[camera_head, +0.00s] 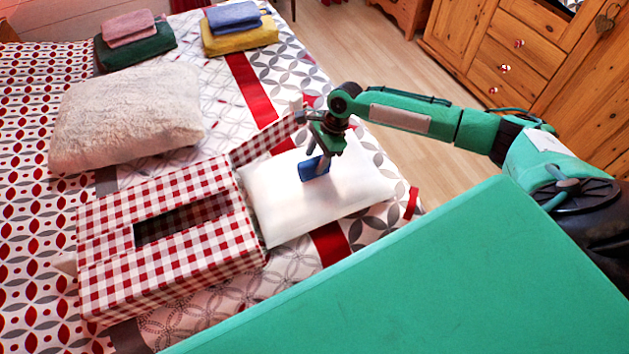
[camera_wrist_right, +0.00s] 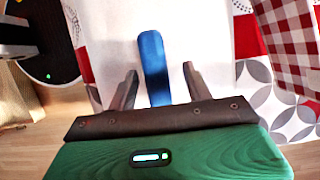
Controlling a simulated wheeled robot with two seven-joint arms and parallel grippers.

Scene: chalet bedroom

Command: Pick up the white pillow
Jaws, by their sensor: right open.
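A smooth white pillow (camera_head: 345,195) lies flat on the bed, right of a red-and-white checked box. It also fills the middle of the right wrist view (camera_wrist_right: 205,40). A second, fluffy white pillow (camera_head: 125,115) lies further left on the bed. My right gripper (camera_head: 318,150) is over the smooth pillow, pointing down at it. In the right wrist view, its two fingers (camera_wrist_right: 160,70) are apart, with a blue item (camera_wrist_right: 153,60) showing between them. This blue item also shows in the head view (camera_head: 314,168); I cannot tell whether the fingers touch it. My left gripper is out of view.
The checked box (camera_head: 175,250) has a dark opening and a raised flap beside the smooth pillow. Folded cloths, green and pink (camera_head: 135,45) and yellow and blue (camera_head: 240,35), lie at the bed's far side. Wooden drawers (camera_head: 510,60) stand beyond clear floor.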

